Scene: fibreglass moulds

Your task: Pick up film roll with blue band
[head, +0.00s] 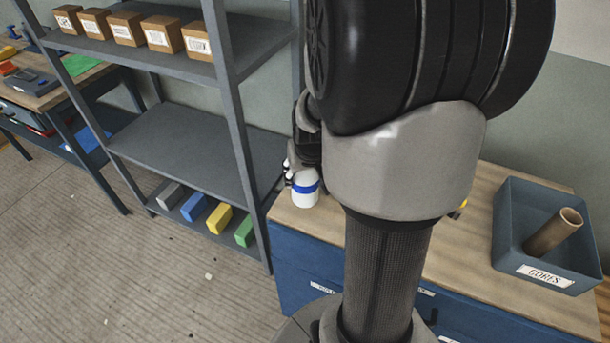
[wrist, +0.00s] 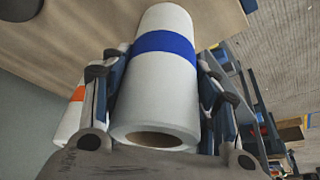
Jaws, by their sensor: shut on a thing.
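The film roll with blue band (wrist: 164,85) is a white roll with a hollow core, and it fills the middle of the wrist view. My gripper (wrist: 163,85) has one finger on each side of it and is shut on it. In the head view the roll (head: 305,193) shows at the left end of the workbench, with my gripper (head: 300,170) around its upper part. My arm hides part of the gripper there. I cannot tell whether the roll touches the benchtop.
A white roll with an orange band (wrist: 76,100) is close by, left of my gripper in the wrist view. A blue bin labelled CORES (head: 545,272) holds a brown tube (head: 553,232) on the bench's right. A grey shelf (head: 180,150) with boxes stands left of the bench.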

